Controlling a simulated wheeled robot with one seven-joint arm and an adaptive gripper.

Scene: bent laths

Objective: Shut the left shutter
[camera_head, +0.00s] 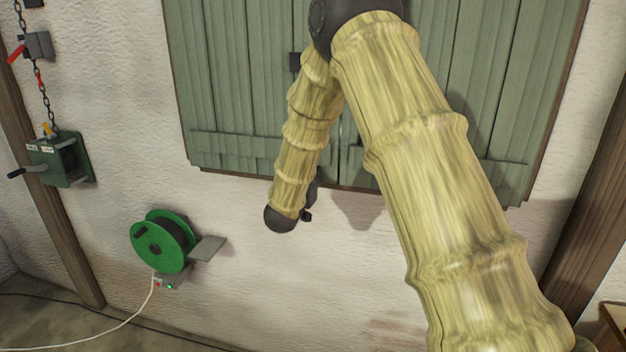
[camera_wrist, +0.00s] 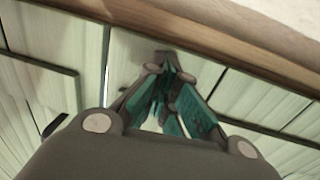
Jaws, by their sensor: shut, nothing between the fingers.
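The left shutter (camera_head: 225,90) is grey-green planked wood with a cross batten near its bottom. It looks flat against the wall, in line with the right shutter (camera_head: 520,90). A narrow seam between them shows below my arm; my arm hides much of the middle. My gripper (camera_wrist: 165,75) is shut and empty, its teal-padded fingers together in front of pale green boards in the wrist view. I cannot tell whether the fingertips touch the boards.
A green cable reel (camera_head: 163,243) and a small grey shelf (camera_head: 208,248) are on the wall below left. A green winch box (camera_head: 62,160) with a crank and a chain (camera_head: 41,90) are at far left. A wooden post (camera_head: 590,220) stands at right.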

